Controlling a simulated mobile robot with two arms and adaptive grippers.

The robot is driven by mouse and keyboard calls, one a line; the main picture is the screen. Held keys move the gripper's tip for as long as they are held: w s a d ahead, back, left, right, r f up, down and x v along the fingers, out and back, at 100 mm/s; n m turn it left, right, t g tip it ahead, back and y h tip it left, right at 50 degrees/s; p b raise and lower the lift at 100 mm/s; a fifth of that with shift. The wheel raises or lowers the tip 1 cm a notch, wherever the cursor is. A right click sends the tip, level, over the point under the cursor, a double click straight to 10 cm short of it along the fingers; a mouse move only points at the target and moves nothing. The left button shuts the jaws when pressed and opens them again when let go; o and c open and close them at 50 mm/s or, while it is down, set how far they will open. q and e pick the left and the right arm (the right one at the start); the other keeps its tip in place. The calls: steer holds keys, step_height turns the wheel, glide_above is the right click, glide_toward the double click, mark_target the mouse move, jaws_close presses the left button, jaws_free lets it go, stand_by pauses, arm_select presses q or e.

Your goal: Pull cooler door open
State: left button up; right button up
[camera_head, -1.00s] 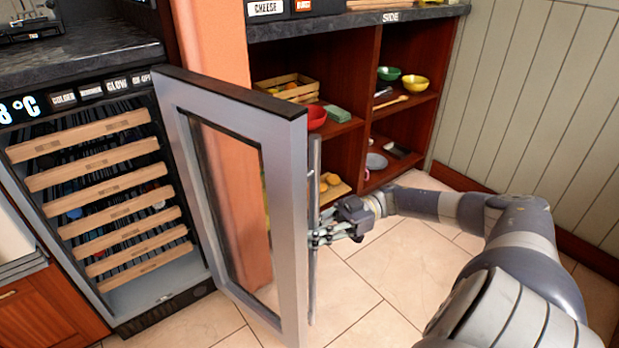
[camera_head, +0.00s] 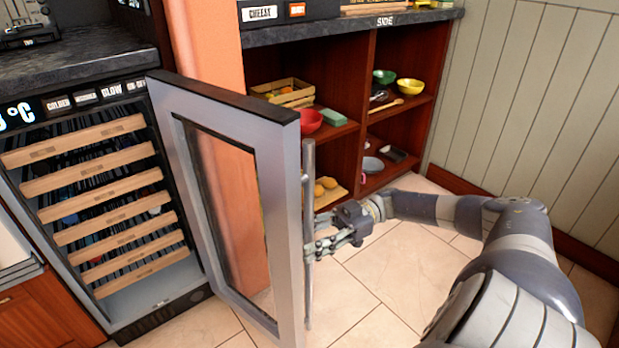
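The cooler door (camera_head: 280,205) stands wide open, swung out to the right of the cooler, with its glass pane in a silver frame. The cooler (camera_head: 105,210) shows several wooden-fronted racks inside. The door's long upright handle (camera_head: 309,270) is on the door's far side. My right gripper (camera_head: 318,246) is at the handle, with its fingers around or beside the bar. I cannot tell whether they are closed on it. My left gripper is not in view.
An open wooden shelf unit (camera_head: 362,110) with bowls, a crate and food stands behind the door. An orange pillar (camera_head: 215,45) is between cooler and shelves. Tiled floor (camera_head: 375,300) is free right of the door. A panelled wall (camera_head: 530,100) bounds the right.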

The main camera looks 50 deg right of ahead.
steer(key=shift+w+r, duration=0.15)
steer(key=shift+d, duration=0.25)
steer(key=v, duration=1.1)
steer(key=shift+s+d, duration=0.25)
steer(key=shift+s, duration=0.05)
